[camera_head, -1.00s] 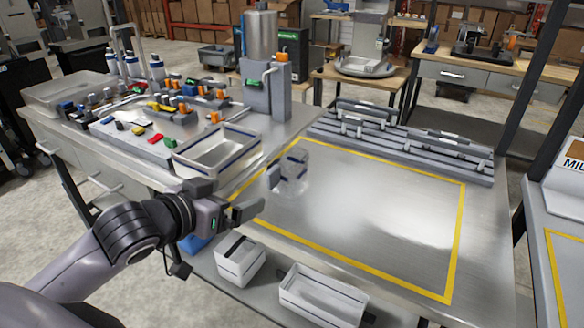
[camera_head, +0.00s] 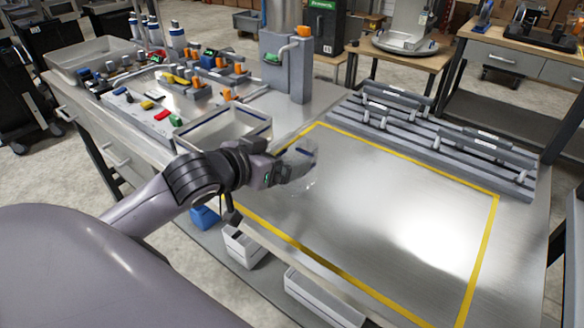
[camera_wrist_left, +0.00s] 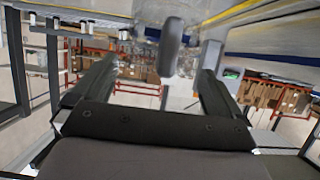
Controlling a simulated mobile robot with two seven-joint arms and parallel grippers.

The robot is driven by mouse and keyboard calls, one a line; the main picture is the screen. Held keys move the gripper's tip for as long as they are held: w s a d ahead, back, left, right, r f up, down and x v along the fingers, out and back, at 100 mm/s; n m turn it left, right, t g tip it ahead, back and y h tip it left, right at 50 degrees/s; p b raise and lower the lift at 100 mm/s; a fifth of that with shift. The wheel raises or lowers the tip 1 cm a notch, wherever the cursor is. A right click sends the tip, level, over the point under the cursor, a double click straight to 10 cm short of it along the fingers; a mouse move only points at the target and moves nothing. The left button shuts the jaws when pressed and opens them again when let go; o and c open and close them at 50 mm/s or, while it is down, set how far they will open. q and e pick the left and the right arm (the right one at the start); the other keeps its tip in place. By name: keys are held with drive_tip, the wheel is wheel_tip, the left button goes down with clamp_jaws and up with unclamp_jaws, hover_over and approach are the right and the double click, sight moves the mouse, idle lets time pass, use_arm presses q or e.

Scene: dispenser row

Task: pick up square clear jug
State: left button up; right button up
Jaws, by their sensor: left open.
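The square clear jug (camera_head: 309,183) stands on the metal table inside the yellow outline, near its left corner. It is see-through and hard to make out, with a dark blue patch near its top. My left gripper (camera_head: 297,167) is at the jug's left side and hides part of it, including its handle, in the head view. In the left wrist view a dark grey upright handle (camera_wrist_left: 171,47) shows between the two spread fingers of my left gripper (camera_wrist_left: 158,60). The gripper is open; whether a finger touches the jug I cannot tell. My right gripper is out of view.
A clear bin with a blue rim (camera_head: 225,131) stands close behind my left wrist. A grey rail rack (camera_head: 440,135) runs along the table's back edge. White bins (camera_head: 243,246) sit on a lower level in front. The yellow-outlined area (camera_head: 400,215) right of the jug is clear.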

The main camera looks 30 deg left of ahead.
sight(287, 154)
use_arm(q)
drive_tip(key=shift+x, duration=1.55)
drive_tip(key=shift+f, duration=0.1)
drive_tip(key=c, duration=1.1)
